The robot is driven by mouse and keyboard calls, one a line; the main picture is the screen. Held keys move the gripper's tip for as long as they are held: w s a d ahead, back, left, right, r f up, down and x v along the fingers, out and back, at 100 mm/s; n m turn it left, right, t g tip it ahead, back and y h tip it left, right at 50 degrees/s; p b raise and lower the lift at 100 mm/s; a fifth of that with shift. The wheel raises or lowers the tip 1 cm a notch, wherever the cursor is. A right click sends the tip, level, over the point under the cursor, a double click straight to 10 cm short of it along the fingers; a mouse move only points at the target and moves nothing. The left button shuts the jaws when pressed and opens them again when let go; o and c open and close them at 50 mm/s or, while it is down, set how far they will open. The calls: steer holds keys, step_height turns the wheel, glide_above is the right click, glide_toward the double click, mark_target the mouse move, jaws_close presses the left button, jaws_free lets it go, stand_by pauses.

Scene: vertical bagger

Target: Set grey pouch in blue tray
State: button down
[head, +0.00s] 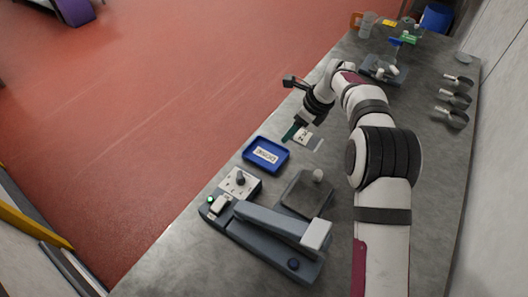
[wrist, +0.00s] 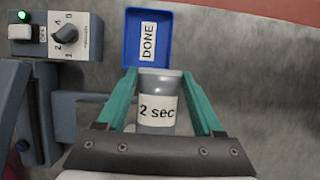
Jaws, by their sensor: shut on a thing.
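My gripper (wrist: 160,108) has green fingers, and it is shut on the grey pouch (wrist: 158,85), which carries a white "2 sec" label. In the head view the gripper (head: 296,134) and the pouch (head: 316,143) are just beyond the blue tray. The blue tray (head: 249,151) has a white "DONE" label and sits near the left edge of the bench. In the wrist view the blue tray (wrist: 165,17) lies just ahead of the pouch. The label is the only thing I see in the tray. I cannot tell the pouch's height above the bench.
A sealer with a long arm (head: 270,222) and a dial box (head: 240,182) stands nearer than the tray. A dark plate (head: 303,197) sits beside it. Several scoops (head: 455,100) lie along the right side. Bench space around the tray's far side is clear.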

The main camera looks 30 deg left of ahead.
glide_above(254, 149)
steer(key=d, duration=0.2)
steer(key=f, duration=0.6)
steer(key=shift+a+f, duration=0.15)
steer(key=shift+a, duration=0.1)
step_height(254, 149, down, 4)
steer(key=shift+a+f, duration=0.1)
steer(key=shift+c, duration=1.5)
jaws_free()
steer(key=shift+f, duration=0.1)
